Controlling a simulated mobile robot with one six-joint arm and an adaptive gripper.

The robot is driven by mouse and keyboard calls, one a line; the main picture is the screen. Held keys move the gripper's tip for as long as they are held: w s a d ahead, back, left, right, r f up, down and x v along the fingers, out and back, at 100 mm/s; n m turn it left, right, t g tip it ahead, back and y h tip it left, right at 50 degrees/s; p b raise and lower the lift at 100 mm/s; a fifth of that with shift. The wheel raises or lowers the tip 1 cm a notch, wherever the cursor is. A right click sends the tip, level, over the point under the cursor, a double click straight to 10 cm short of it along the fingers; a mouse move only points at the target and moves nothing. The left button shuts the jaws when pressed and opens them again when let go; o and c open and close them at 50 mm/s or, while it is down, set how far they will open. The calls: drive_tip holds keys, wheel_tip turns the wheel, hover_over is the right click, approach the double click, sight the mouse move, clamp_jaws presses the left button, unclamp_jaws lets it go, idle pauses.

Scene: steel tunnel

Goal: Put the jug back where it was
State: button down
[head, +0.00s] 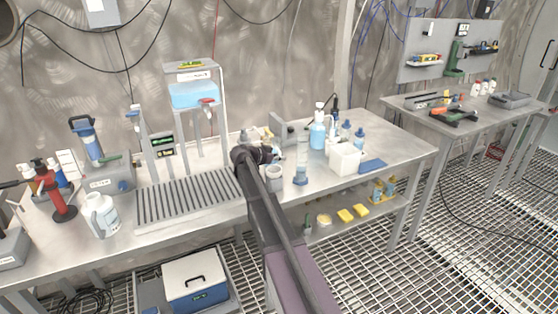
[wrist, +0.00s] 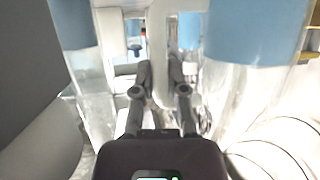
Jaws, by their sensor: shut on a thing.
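My gripper (wrist: 158,85) is shut on a white upright part (wrist: 162,45) that looks like the handle of a jug. Most of the held thing is hidden or washed out. Clear vessels with blue bands stand close on both sides, one at the left (wrist: 80,50) and a larger one at the right (wrist: 250,40). In the head view my dark arm hides the fingers, over the middle of the steel bench (head: 400,150). A white jug-like bottle (head: 102,215) stands upright at the bench's left front, apart from my arm.
A grey cup (head: 274,177), a clear cylinder (head: 301,160), a blue bottle (head: 317,130) and a white box (head: 345,158) stand right of my arm. A slatted rack (head: 185,198) lies to its left. The bench's right end is clear.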

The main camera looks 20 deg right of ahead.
drive_tip(key=shift+f, duration=0.15)
drive_tip(key=c, duration=0.7)
unclamp_jaws()
drive_tip(key=shift+r, duration=0.25)
drive_tip(key=shift+a+r, duration=0.1)
drive_tip(key=shift+a, duration=0.15)
drive_tip(key=p+v, duration=0.4)
drive_tip(key=v, duration=0.7)
drive_tip(key=shift+s+a+p, duration=0.1)
drive_tip(key=shift+a+p, duration=0.15)
drive_tip(key=shift+p, duration=0.05)
